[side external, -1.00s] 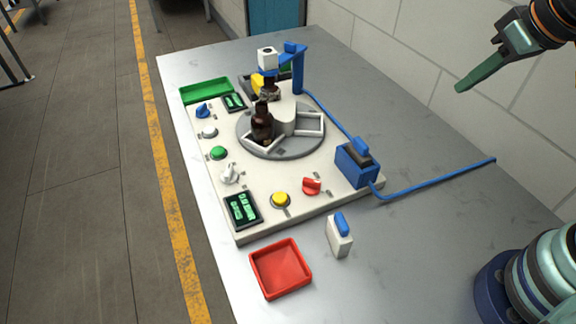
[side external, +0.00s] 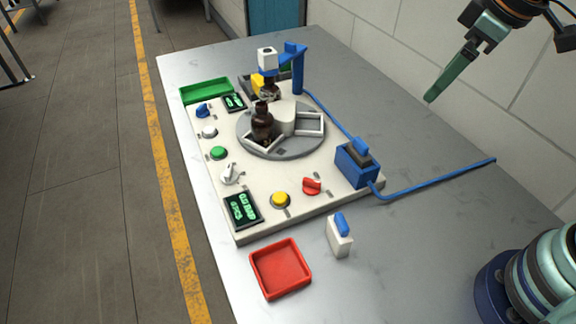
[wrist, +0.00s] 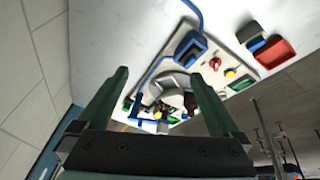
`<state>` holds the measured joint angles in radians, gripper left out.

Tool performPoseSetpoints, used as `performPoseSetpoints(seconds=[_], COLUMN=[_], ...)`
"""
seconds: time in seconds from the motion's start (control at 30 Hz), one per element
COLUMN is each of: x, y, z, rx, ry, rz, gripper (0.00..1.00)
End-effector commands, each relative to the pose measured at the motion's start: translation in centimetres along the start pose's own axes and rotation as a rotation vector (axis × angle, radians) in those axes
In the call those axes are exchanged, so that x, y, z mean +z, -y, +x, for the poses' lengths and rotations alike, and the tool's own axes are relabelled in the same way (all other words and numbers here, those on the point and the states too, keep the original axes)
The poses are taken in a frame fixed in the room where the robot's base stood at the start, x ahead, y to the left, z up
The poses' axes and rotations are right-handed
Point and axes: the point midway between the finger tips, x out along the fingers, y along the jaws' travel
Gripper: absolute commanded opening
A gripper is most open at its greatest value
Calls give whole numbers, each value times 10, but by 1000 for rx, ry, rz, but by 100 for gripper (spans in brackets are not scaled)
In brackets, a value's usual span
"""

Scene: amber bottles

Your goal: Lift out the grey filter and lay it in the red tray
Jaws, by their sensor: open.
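My gripper (side external: 431,97) is in the air, right of and above the holder, touching nothing. In the wrist view its two green fingers (wrist: 158,74) are wide apart with nothing held between them.
A white block with a blue grip (side external: 339,238) stands right of the red tray. A blue cable (side external: 430,186) runs from the holder across the table. A blue post (side external: 298,70) and brown bottles on a turntable (side external: 262,124) stand behind.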

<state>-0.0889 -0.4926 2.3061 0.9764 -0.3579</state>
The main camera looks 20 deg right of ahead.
Motion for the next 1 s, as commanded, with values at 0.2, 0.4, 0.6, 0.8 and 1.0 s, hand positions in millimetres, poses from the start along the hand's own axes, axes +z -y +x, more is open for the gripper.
performPoseSetpoints(seconds=[0.2, 0.4, 0.6, 0.8, 1.0], x=[-39, -64, -73, -68, -56], y=[24, 49, 62, 66, 70], z=[24, 51, 66, 85, 117], rx=[-112, -223, -288, -300, -300], ry=[126, 197, 223, 229, 230], rz=[-499, -890, -1087, -1117, -1114], gripper=[100, 100, 100, 100, 100])
